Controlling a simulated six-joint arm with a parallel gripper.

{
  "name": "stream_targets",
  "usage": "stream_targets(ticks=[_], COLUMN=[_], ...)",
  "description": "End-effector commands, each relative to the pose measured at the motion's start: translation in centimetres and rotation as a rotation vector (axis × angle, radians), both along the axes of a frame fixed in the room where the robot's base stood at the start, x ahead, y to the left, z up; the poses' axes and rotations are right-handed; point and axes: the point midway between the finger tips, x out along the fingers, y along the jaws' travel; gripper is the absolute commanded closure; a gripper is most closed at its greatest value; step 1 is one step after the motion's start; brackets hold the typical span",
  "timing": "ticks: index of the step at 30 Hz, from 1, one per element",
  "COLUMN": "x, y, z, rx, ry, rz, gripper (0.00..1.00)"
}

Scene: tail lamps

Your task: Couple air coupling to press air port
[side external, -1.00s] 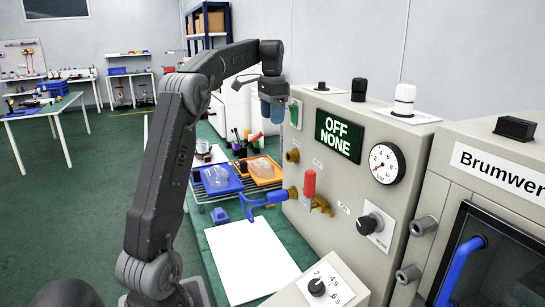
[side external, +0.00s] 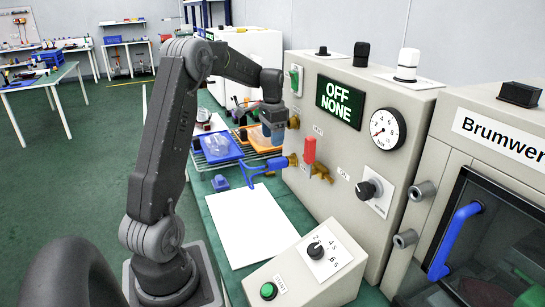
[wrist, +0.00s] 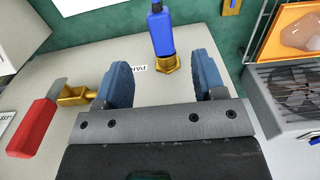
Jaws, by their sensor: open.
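The blue air coupling (side external: 275,164) sits on a brass port (side external: 292,160) on the grey panel, with a blue hose hanging from it. The coupling also shows in the wrist view (wrist: 160,32), seated against a brass nut (wrist: 167,64) beside a partly hidden label. Another brass port (side external: 293,122) is higher on the panel; I cannot read which port is press air. A brass valve (side external: 322,173) with a red handle (side external: 309,150) is to the right. My gripper (side external: 272,136) is open and empty, just above the coupling, which lies ahead between its blue fingers in the wrist view.
A blue tray (side external: 222,150) and an orange tray (side external: 262,138) lie on a rack behind the coupling. A white sheet (side external: 252,228) covers bare bench in front. A control box (side external: 300,270) with a green button stands at front right. The display reads OFF NONE.

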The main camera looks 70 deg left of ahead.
Motion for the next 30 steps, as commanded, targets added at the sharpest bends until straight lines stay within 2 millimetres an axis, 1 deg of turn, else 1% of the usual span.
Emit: stream_targets(ticks=[1, 9, 15, 21, 29, 30], x=[-0.1, 0.0, 0.0, 0.0, 0.0, 0.0], y=[-0.1, 0.0, 0.0, 0.0, 0.0, 0.0], z=[-1.2, -6.1, -8.7, -9.8, -9.8, -9.8], rx=[-0.005, -0.003, -0.002, 0.0, 0.0, 0.0], ry=[0.005, 0.004, 0.002, 0.001, 0.0, 0.0], rz=[0.0, 0.0, 0.0, 0.0, 0.0, 0.0], gripper=[0.36, 0.36, 0.36, 0.36, 0.36, 0.39])
